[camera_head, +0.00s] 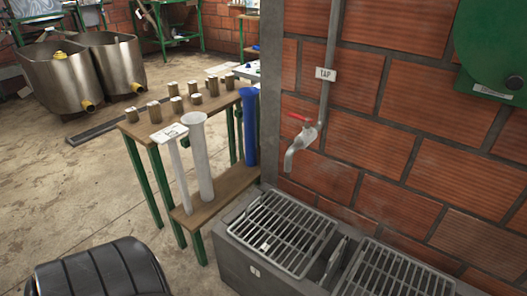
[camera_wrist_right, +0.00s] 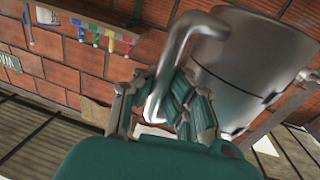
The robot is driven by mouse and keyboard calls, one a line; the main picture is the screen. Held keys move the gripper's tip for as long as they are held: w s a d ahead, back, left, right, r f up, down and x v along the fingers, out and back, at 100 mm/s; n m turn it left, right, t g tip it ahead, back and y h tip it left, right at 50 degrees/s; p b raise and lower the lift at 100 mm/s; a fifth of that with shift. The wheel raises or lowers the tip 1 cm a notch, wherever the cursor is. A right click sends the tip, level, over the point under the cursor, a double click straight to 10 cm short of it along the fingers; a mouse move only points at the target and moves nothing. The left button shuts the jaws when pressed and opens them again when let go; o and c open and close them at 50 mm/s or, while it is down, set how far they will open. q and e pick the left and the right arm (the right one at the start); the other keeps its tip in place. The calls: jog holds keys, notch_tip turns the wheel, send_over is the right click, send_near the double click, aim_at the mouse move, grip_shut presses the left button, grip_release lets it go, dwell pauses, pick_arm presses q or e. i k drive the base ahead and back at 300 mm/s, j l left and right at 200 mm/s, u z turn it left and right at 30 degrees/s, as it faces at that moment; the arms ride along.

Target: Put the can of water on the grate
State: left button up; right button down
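In the wrist view, my right gripper (camera_wrist_right: 168,105) has its teal fingers closed around the bent handle (camera_wrist_right: 165,65) of a grey metal can (camera_wrist_right: 245,65). The can is tilted in that picture, and its inside and any water are hidden. The can and both grippers are outside the head view. In the head view, a metal grate (camera_head: 282,232) lies on a grey concrete basin below the tap (camera_head: 302,145). A second grate (camera_head: 388,275) lies to its right. Both show bare bars with nothing large on them.
A wooden table (camera_head: 190,107) with several small blocks stands left of the basin. White tubes (camera_head: 197,155) and a blue tube (camera_head: 249,125) stand on its lower shelf. A brick wall (camera_head: 400,130) rises behind the basin. Metal tanks (camera_head: 65,75) stand at far left.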

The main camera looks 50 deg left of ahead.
aim_at(284, 233)
jog(key=j, duration=0.65)
jog(key=j+z, duration=0.15)
jog(key=j, duration=0.45)
jog(key=k+j, duration=0.15)
jog(key=j, duration=0.45)
jog(key=j+z, duration=0.1)
jog(key=j, duration=0.55)
jog(key=k+j+z, duration=0.1)
jog(key=j, duration=0.5)
jog(key=k, duration=0.05)
